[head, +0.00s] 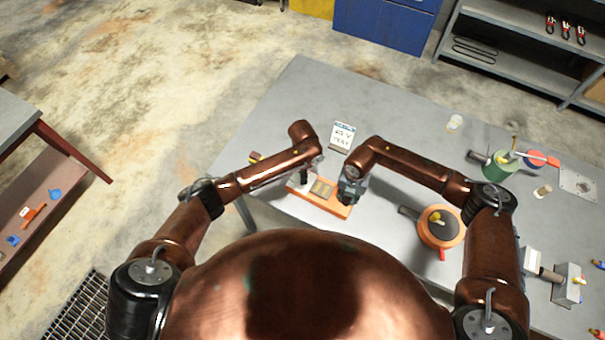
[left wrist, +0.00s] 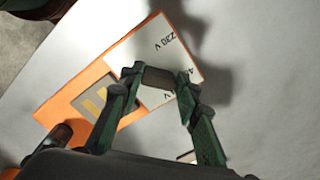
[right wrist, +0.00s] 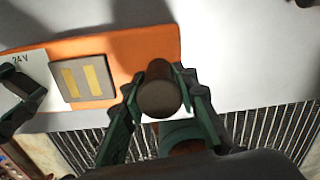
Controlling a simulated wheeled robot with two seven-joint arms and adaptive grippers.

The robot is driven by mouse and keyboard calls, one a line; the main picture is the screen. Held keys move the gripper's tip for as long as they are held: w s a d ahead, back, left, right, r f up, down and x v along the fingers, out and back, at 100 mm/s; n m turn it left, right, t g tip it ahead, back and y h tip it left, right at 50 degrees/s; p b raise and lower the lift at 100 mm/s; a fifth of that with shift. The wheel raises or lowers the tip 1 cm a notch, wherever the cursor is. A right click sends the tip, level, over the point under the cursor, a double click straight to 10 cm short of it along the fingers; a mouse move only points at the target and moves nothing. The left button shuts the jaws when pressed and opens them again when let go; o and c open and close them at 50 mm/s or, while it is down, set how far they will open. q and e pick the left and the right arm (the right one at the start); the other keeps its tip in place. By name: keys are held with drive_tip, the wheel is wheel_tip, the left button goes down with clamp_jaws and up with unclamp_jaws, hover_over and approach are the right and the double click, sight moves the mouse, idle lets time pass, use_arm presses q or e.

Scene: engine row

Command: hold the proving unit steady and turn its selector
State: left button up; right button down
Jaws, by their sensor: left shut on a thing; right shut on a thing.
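The orange proving unit (head: 335,208) lies on the grey table. It carries a dark plate with two yellow bars (right wrist: 85,78) and a white voltage label (left wrist: 158,45) marked 230 V and 24 V. My left gripper (left wrist: 160,75) is over the label and shut on a small grey piece there, apparently the selector; the fingers hide most of it. My right gripper (right wrist: 158,78) is at the other end of the unit, shut on a dark round post (right wrist: 158,98) seen nearly end-on. The post's foot is hidden in the right wrist view.
A small printed card (head: 342,136) stands behind the unit. An orange round device with a dark top (head: 440,228) sits right of my right gripper. A green cylinder (head: 498,168) and other parts stand farther right. The table behind the card is clear.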

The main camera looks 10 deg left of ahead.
use_arm(q)
drive_tip(key=o, duration=1.2)
drive_tip(key=shift+c, duration=0.2)
drive_tip(key=shift+r, duration=0.1)
wheel_tip(320, 180, up, 12)
